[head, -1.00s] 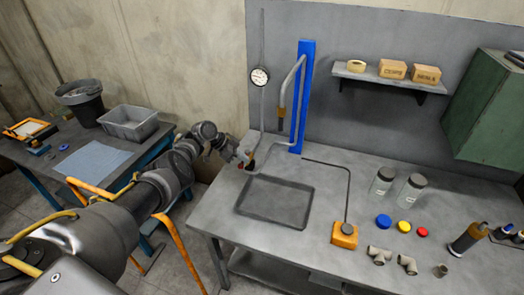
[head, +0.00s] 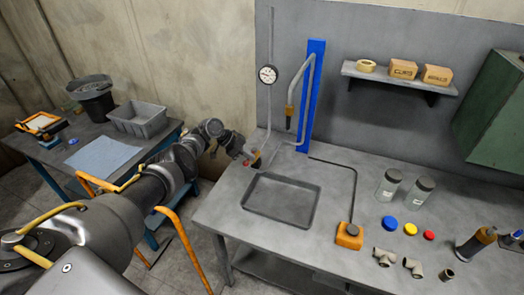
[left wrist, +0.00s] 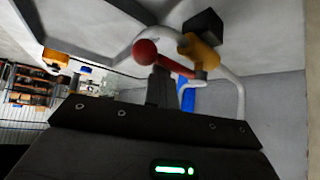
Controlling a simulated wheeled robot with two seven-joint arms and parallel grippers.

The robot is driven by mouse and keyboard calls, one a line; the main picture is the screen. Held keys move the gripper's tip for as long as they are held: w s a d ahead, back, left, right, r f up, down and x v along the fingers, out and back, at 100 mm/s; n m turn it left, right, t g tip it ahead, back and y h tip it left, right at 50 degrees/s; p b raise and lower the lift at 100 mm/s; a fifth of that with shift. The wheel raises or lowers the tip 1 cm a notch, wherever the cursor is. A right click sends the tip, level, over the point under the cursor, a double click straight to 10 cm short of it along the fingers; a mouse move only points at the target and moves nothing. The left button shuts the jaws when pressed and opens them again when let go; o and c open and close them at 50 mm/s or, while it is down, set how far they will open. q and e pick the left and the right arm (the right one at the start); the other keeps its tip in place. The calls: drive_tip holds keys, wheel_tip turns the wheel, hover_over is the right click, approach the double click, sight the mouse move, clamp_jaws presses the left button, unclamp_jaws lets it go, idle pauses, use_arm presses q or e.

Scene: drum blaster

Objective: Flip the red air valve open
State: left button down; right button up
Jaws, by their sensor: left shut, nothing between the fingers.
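The red air valve has a red ball-ended lever (left wrist: 145,52) on a brass-coloured body (left wrist: 199,52), close in front of my left gripper in the left wrist view. In the head view the red knob (head: 246,163) is a small spot at the bench's back left corner, by the pipe's foot. My left gripper (left wrist: 160,76) is shut and empty. Its fingertips appear just below the lever and knob; I cannot tell whether they touch. In the head view my left gripper (head: 242,151) is small and partly merges with the valve. My right gripper is not in view.
A round gauge (head: 267,74) sits on the pipe above the valve. A blue post (head: 313,95) with a bent pipe stands to its right. A shallow dark tray (head: 250,207) lies on the bench in front. An orange pedal box (head: 349,236) is further right.

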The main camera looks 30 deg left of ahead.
use_arm(q)
drive_tip(key=a+r, duration=0.3)
drive_tip(key=r, duration=0.5)
drive_tip(key=shift+s+p, duration=0.15)
drive_tip(key=shift+p, duration=0.25)
